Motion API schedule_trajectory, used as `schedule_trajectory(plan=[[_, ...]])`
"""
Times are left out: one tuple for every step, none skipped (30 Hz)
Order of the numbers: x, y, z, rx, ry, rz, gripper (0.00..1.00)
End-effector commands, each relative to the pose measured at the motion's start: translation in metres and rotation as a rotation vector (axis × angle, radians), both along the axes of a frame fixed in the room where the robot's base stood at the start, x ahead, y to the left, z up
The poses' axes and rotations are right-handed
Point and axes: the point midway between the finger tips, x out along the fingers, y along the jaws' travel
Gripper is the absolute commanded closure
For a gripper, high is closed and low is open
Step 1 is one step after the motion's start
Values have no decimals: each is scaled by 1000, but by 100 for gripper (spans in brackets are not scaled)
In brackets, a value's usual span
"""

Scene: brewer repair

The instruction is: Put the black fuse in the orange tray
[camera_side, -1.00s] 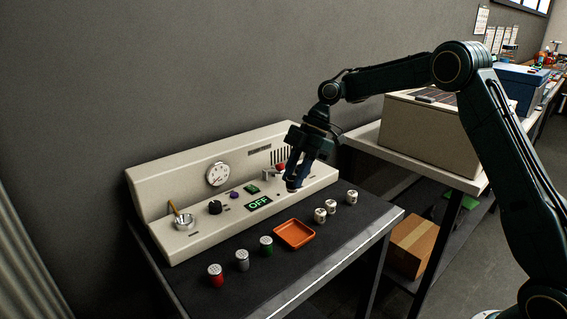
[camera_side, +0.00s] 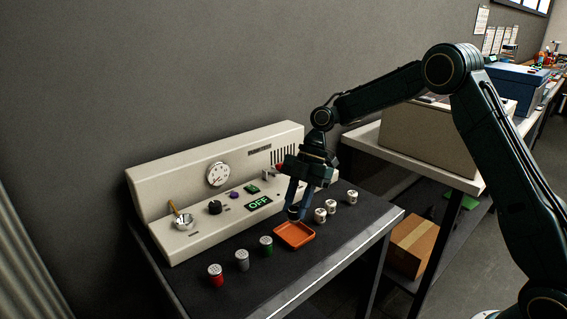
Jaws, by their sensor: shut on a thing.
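My gripper (camera_side: 295,209) points down just above the back part of the orange tray (camera_side: 295,235). It is shut on a small dark thing, the black fuse (camera_side: 294,213), which shows only a little between the fingertips. The tray is a shallow square on the black table top and looks empty. Whether the fuse touches the tray cannot be told.
The cream brewer panel (camera_side: 217,212) with an OFF display stands behind the tray. Red (camera_side: 215,275), grey (camera_side: 242,260) and green (camera_side: 266,246) capped cylinders stand left of the tray. Several white cylinders (camera_side: 320,215) stand close on its right. The table's front edge is near.

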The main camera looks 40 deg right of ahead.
Motion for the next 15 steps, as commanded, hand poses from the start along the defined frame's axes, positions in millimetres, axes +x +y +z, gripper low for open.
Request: schedule_trajectory(plan=[[0, 0, -2, 0, 0, 1, 97], [0, 0, -2, 0, 0, 1, 97], [0, 0, -2, 0, -1, 2, 97], [0, 0, -2, 0, 0, 1, 97], [0, 0, -3, 0, 0, 1, 97], [0, 0, -4, 0, 0, 1, 97], [0, 0, -5, 0, 1, 0, 97], [0, 0, -7, 0, 2, 0, 97], [-1, 0, -10, -1, 3, -1, 97], [-1, 0, -13, -1, 4, 0, 97], [-1, 0, -16, 0, 3, 1, 97], [-1, 0, -21, 0, 3, -1, 97], [-1, 0, -24, -1, 3, -1, 97], [-1, 0, -28, 1, 2, 0, 97], [0, 0, -32, 0, 3, -1, 97]])
